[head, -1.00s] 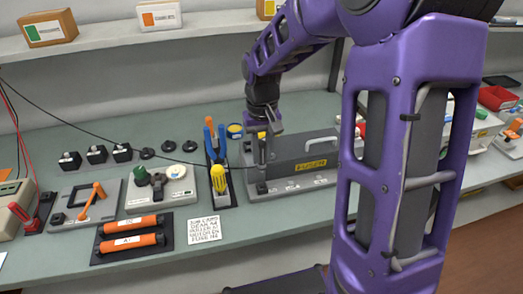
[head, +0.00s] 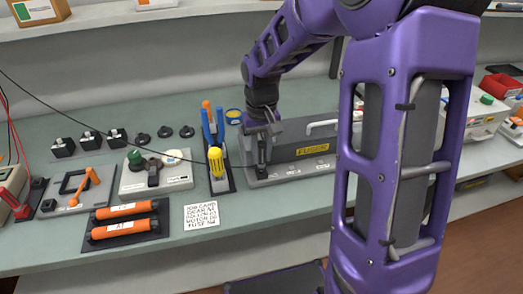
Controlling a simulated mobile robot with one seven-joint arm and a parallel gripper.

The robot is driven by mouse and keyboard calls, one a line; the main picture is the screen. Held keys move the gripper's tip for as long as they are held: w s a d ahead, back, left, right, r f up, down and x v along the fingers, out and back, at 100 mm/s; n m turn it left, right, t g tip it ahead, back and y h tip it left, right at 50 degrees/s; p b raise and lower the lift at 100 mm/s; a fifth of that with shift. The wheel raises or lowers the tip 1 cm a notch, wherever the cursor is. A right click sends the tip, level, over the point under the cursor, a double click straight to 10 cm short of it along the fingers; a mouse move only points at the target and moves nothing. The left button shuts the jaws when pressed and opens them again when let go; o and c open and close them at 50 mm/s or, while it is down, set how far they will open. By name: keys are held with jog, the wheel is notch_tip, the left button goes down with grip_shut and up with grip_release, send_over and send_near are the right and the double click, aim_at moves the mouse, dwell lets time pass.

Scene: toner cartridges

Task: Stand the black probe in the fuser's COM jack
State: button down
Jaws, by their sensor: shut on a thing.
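The fuser (head: 290,150) is a long grey box with a yellow FUSER label and a handle, standing on a grey base at the bench's middle. My gripper (head: 263,140) is at its left end, pointing down and shut on the black probe (head: 262,154). The probe looks roughly upright, low over the left part of the base. A thin black cable (head: 100,95) runs from the upper left toward it. The COM jack is hidden by the probe and gripper, and I cannot tell whether the tip is in it. Small pale labels run along the base's front.
A tool stand (head: 219,180) with screwdrivers is close left of my gripper. Further left are orange rollers (head: 122,210), a board with a green knob (head: 154,175) and a white note (head: 201,215). A shelf (head: 190,20) runs behind. My arm hides the bench's right part.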

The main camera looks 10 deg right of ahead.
jog(key=shift+f+b, duration=0.3)
jog(key=shift+f, duration=0.35)
jog(key=shift+f, duration=0.2)
dwell(1.0)
jog(key=c, duration=0.6)
grip_release()
jog(key=shift+r, duration=0.15)
notch_tip(320, 180, up, 17)
jog(key=p, duration=0.2)
jog(key=shift+r+p, duration=0.15)
jog(key=shift+p, duration=0.25)
